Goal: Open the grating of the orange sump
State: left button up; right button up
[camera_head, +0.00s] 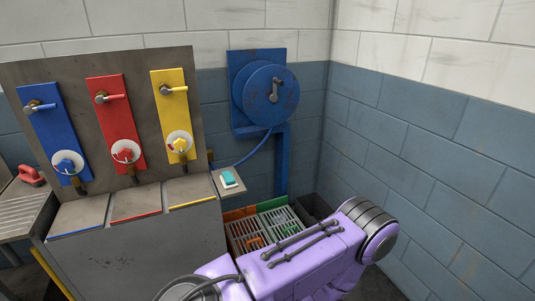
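The orange sump (238,214) is set low by the back wall, below the blue reel. Its orange edge shows at the back. A grey slatted grating (243,230) lies over it and looks closed, with some orange showing between the slats. My purple arm (310,262) crosses the lower middle of the view and hides the front of the sumps. Neither of my grippers can be seen.
A green sump (272,204) with its own grating adjoins on the right. A grey panel with blue, red and yellow valve boards (172,110) stands at left. A small shelf holds a teal-and-white block (228,178). A blue reel (270,94) hangs above. A brick wall closes the right.

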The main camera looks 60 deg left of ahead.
aim_at(226, 225)
jog(key=u, duration=0.3)
jog(key=i, duration=1)
jog(key=u, duration=1.75)
jog(key=i, duration=0.95)
jog(key=u, duration=0.85)
